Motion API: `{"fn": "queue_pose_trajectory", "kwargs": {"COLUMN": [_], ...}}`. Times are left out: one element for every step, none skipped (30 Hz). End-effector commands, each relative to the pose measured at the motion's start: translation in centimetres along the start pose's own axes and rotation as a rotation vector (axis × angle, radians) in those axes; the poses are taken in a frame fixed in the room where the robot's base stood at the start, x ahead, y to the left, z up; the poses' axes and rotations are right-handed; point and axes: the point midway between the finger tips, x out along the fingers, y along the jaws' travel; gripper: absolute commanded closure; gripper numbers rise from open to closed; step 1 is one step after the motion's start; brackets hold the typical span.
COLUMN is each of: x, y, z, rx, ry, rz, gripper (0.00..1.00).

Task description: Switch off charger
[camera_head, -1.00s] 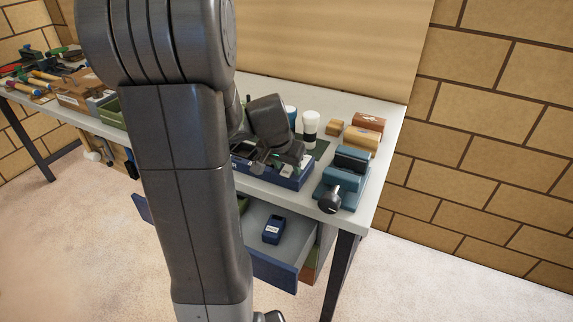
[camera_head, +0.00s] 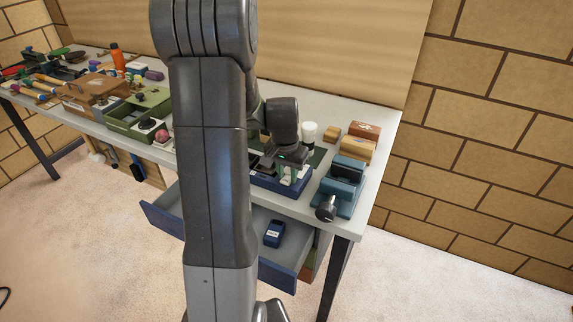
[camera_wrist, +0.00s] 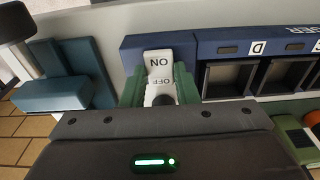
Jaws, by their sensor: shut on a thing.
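The blue charger (camera_head: 278,187) sits near the front edge of the bench's right end. In the wrist view, its blue body (camera_wrist: 222,45) has dark empty-looking bays, one marked D. At its end is a white rocker switch (camera_wrist: 159,62) marked ON and OFF; the OFF half is nearer my gripper's body. The green fingers of my gripper (camera_wrist: 158,90) are on both sides of the switch and shut on it. A dark round part covers some of the OFF end. In the head view my gripper (camera_head: 287,170) is down at the charger's right end; the switch is hidden there.
A teal vise (camera_head: 345,180) with a black-knobbed handle stands close to the right of the charger. A white-capped bottle (camera_head: 308,133) and wooden blocks (camera_head: 357,147) are behind. An open drawer (camera_head: 277,274) below holds a blue battery (camera_head: 274,233). A green tray (camera_head: 125,124) is left.

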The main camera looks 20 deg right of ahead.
Motion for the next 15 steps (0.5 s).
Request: {"fn": "queue_pose_trajectory", "kwargs": {"x": [-0.44,-0.38,-0.33,-0.28,-0.22,-0.14,-0.10,-0.07,-0.03,-0.01,0.00,0.00,-0.01,-0.01,-0.01], "y": [0.03,0.01,0.02,0.02,0.01,-0.01,-0.02,-0.02,-0.02,-0.02,-0.03,-0.03,-0.03,-0.03,-0.03], "z": [-0.22,-0.27,-0.28,-0.27,-0.28,-0.29,-0.30,-0.30,-0.29,-0.29,-0.28,-0.28,-0.28,-0.28,-0.28], "rx": [0.003,0.002,0.001,0.001,0.002,0.001,0.001,0.001,0.000,0.000,0.000,0.000,0.000,0.000,0.000], "ry": [-0.022,-0.033,-0.046,-0.054,-0.061,-0.066,-0.069,-0.070,-0.071,-0.071,-0.071,-0.070,-0.070,-0.070,-0.070], "rz": [0.000,0.000,0.000,-0.001,-0.001,-0.002,-0.003,-0.003,-0.003,-0.003,-0.003,-0.003,-0.003,-0.003,-0.003], "gripper": [0.96,0.96,0.96,0.96,0.96,0.96,0.96,0.96,0.95,0.95,0.95,0.95,0.95,0.95,0.96]}}
